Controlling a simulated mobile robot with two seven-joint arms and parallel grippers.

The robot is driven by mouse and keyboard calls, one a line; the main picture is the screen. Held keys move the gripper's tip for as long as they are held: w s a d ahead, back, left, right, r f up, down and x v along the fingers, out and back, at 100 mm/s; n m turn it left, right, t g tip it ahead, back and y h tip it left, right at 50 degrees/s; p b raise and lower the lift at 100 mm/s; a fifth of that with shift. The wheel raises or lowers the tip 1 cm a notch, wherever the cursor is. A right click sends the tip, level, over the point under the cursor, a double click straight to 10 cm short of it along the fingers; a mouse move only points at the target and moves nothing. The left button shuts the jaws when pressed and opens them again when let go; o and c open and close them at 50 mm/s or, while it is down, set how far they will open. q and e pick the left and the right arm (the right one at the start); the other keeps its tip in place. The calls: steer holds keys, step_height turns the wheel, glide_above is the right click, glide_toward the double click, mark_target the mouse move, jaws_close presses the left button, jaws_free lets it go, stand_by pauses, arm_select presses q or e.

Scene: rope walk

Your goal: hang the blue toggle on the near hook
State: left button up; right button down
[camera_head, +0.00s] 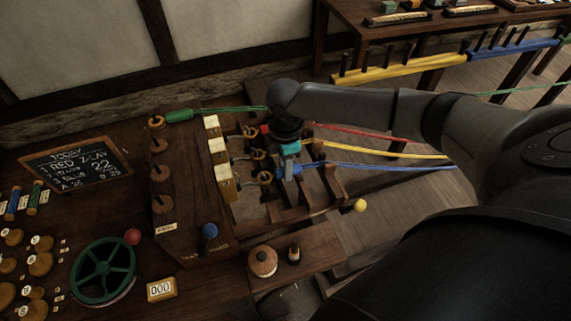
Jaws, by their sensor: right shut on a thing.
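My right gripper (289,158) comes in from the right and points down over the wooden frame. It is shut on the blue toggle (290,172), from which a blue rope (365,166) runs to the right. The gripper's fingertips are small and partly hidden. My left gripper is not in view.
Red (360,133) and yellow (380,148) ropes run right from behind my right gripper. A green toggle (179,115) lies at the back left. White blocks (223,173) line the wooden box beside the hooks. A small shelf with a round knob (262,261) stands in front.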

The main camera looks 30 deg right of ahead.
stand_by(0.3)
steer(key=c, duration=0.5)
jaws_free()
steer(key=shift+c, duration=0.2)
step_height(320, 180, up, 8)
steer(key=p, duration=0.9)
steer(key=shift+p, duration=0.35)
